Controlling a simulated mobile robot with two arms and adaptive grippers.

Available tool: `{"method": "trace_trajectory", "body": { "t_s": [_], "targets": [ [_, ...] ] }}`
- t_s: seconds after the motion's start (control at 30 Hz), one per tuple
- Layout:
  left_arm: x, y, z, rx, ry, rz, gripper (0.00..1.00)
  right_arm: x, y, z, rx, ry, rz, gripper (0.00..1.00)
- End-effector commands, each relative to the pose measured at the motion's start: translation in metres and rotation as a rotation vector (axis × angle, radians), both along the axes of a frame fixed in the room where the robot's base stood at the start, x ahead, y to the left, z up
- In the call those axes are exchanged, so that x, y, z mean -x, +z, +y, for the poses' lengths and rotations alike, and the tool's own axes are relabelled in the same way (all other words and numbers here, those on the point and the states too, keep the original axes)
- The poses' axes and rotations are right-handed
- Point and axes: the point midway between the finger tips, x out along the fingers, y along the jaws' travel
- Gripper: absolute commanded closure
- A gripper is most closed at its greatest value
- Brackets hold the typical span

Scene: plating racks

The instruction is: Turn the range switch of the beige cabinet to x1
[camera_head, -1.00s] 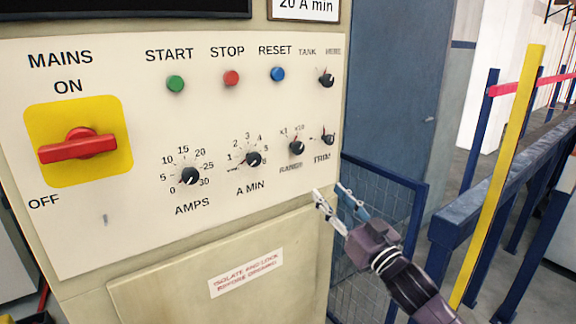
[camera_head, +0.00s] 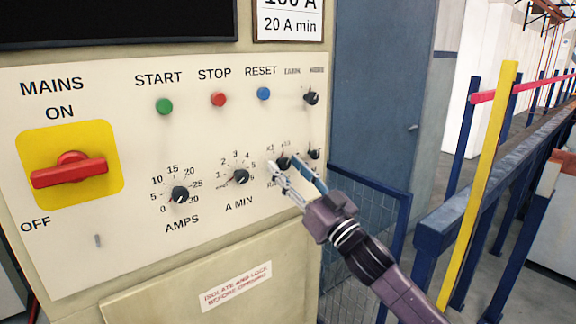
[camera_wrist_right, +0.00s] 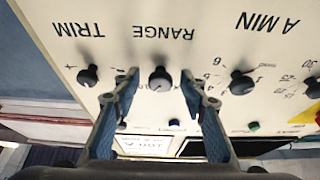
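The beige cabinet (camera_head: 130,240) carries a pale control panel. Its black range switch (camera_head: 283,162) is a small round knob at the right of the lower row, partly covered by my right gripper (camera_head: 284,164) in the head view. In the right wrist view, which is upside down, the range switch (camera_wrist_right: 160,80) sits between the two separated fingers of my right gripper (camera_wrist_right: 159,84), with a gap on each side. The gripper is open. The RANGE label shows there; I cannot read the pointer's setting. My left gripper is not in view.
The trim knob (camera_head: 314,154) is close on the right, the A MIN knob (camera_head: 241,177) on the left. The red mains switch (camera_head: 70,170) is far left. A blue mesh fence (camera_head: 365,215) and a yellow post (camera_head: 480,180) stand right of the cabinet.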

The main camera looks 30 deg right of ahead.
Motion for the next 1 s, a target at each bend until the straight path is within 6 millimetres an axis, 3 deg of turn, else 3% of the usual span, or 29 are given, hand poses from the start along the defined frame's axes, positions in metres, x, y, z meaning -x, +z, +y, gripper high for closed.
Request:
{"method": "trace_trajectory", "body": {
  "t_s": [0.3,0.67,1.0],
  "targets": [
    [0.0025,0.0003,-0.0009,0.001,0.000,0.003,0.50,-0.0020,0.0004,0.0006,0.000,0.000,0.000,0.60],
    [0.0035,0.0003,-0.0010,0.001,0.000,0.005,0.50,-0.0019,0.0004,0.0003,0.000,0.000,0.000,1.00],
    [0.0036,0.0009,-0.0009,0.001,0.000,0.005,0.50,-0.0020,0.0004,-0.0003,0.047,0.000,-0.002,1.00]
  ]
}}
